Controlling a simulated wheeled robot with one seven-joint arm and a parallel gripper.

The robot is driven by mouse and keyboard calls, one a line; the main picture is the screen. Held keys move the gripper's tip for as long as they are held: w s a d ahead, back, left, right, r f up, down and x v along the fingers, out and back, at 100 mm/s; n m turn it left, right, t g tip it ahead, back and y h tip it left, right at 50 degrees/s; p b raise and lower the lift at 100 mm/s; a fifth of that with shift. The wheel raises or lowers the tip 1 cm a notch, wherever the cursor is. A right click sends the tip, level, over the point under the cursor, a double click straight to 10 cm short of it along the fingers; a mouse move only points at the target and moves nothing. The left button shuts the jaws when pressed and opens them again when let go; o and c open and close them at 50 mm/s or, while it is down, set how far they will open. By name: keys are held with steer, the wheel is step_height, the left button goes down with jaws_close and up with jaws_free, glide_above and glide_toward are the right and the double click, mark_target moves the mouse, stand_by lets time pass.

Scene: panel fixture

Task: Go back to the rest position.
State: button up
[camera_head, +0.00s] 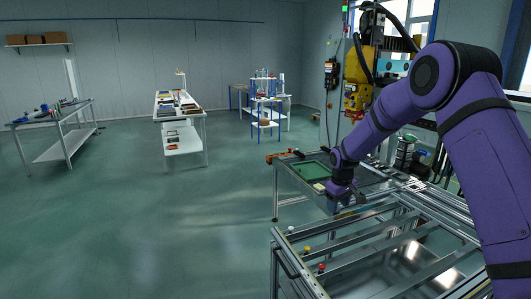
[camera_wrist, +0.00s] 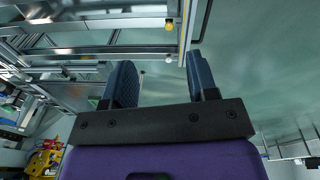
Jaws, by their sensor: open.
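My gripper shows in the wrist view (camera_wrist: 160,72) with its two dark ribbed fingers apart and nothing between them. In the head view my purple arm reaches in from the right, and the gripper end (camera_head: 350,196) hangs above the far part of the aluminium panel frame (camera_head: 345,240). The fingertips are too small to make out there. In the wrist view the frame's metal bars (camera_wrist: 90,50) lie beyond the fingers, with no contact visible.
On the frame's left rail sit a yellow button (camera_head: 306,250), a red button (camera_head: 321,268) and a pale button (camera_head: 290,229). A table with a green tray (camera_head: 310,170) stands behind. A yellow machine (camera_head: 362,75) stands at the back right. Open floor (camera_head: 150,230) lies left.

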steer(key=s+d+r+m+t, duration=0.1)
steer(key=s+d+r+m, duration=0.1)
steer(key=s+r, duration=0.95)
steer(key=s+d+r+m+t, duration=0.1)
steer(key=s+r, duration=0.8)
steer(key=r, duration=0.5)
steer(key=s+d+r+m+t, duration=0.1)
steer(key=s, duration=1.2)
steer(key=s+d+r+m+t, duration=0.1)
steer(key=s+r+m, duration=0.1)
steer(key=s, duration=1.2)
